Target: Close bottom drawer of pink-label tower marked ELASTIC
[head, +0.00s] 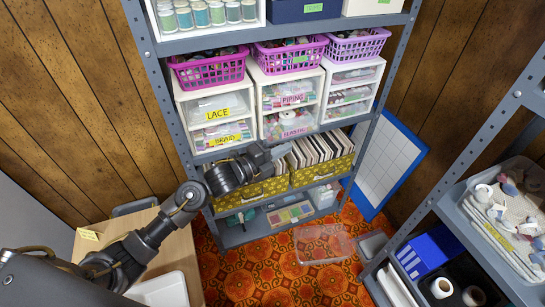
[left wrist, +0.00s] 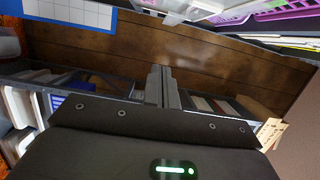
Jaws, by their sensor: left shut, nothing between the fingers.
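The pink-label tower (head: 256,100) is the middle white drawer unit on the grey shelf in the head view. Its clear upper drawer is marked PIPING. Its clear bottom drawer (head: 289,122), marked ELASTIC, shows coloured contents; I cannot tell how far it stands out. My left gripper (head: 281,150) is just below and in front of this drawer, with a small apparent gap. The left wrist view shows its fingers (left wrist: 162,86) shut together and empty. A clear plastic edge (left wrist: 165,16) shows at the top there. My right gripper is not in view.
Left stands a yellow-label tower (head: 178,105) marked LACE and BRAID; right is another drawer tower (head: 327,90). Baskets sit on top. A yellow patterned box (head: 340,167) of cards is on the shelf below. A clear bin (head: 322,244) lies on the patterned floor.

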